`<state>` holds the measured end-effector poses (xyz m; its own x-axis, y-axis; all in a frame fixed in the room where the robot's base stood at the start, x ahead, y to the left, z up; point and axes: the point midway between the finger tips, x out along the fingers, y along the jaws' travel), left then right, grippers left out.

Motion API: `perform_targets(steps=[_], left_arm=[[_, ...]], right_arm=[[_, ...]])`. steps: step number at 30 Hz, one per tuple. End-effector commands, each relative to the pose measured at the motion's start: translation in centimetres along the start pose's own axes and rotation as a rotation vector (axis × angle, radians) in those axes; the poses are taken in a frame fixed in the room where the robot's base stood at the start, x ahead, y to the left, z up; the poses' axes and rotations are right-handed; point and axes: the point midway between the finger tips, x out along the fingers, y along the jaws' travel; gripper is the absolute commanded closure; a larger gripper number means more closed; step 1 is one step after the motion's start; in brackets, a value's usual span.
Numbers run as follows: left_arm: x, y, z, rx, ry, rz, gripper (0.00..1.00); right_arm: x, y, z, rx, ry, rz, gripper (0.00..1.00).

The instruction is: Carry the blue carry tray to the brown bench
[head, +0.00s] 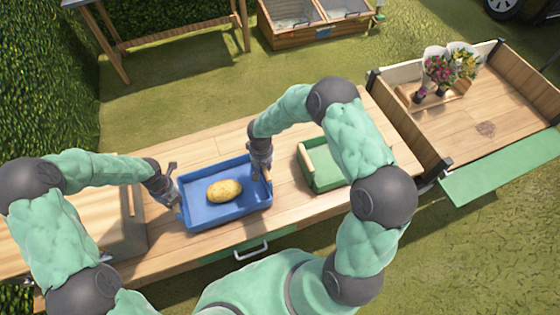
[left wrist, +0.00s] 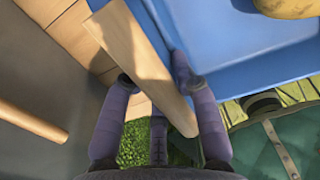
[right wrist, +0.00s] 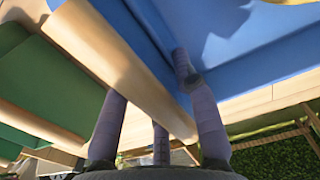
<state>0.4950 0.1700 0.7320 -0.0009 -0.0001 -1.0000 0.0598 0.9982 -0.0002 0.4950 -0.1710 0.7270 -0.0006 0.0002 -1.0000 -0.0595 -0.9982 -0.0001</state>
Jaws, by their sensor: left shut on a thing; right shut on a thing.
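The blue carry tray (head: 235,207) is at the middle of the wooden worktop (head: 200,150) in the head view, with a yellow potato (head: 225,190) lying in it. I cannot tell whether the tray touches the worktop. My left gripper (head: 171,189) is shut on the wooden handle (left wrist: 135,55) at its left end. My right gripper (head: 263,166) is shut on the wooden handle (right wrist: 100,45) at its right end. A brown wooden bench (head: 175,38) with a grey top stands on the grass at the back left; its top is partly cut off.
A green tray (head: 328,177) with wooden handles sits right of the blue tray. A grey-sided box (head: 125,235) is at the left. A wooden cart bed (head: 490,120) holds bouquets (head: 440,70). A wooden planter frame (head: 315,30) stands behind. Open grass lies between.

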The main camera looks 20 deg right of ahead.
Motion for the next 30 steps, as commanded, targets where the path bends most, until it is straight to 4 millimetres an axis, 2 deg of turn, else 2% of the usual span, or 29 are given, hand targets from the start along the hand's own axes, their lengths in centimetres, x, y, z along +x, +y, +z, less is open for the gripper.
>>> perform_targets(steps=[8,9,11,12,23,26,30], left_arm=[[1.1,0.2,0.1,-0.002,-0.002,0.003,1.00],[1.2,0.2,0.1,-0.002,0.000,0.002,0.68],[1.1,0.2,0.1,-0.001,-0.001,0.002,0.51],[1.0,0.2,0.1,-0.001,-0.001,0.002,0.46],[0.9,0.1,0.0,-0.001,-0.001,0.001,0.46],[0.1,0.1,0.1,-0.001,-0.003,0.001,0.46],[-2.2,0.1,0.2,-0.001,-0.006,0.001,0.46]], right_arm=[[1.1,0.2,-0.1,0.001,0.001,0.003,1.00],[1.2,0.2,0.0,0.001,-0.001,0.003,0.68],[1.1,0.2,0.0,0.001,-0.001,0.002,0.51],[1.1,0.1,0.0,0.001,0.000,0.002,0.47],[1.1,0.0,0.0,0.000,0.000,0.001,0.47],[1.1,0.0,0.0,0.000,0.000,0.000,0.47],[1.1,0.0,0.0,0.000,0.000,0.000,0.47]])
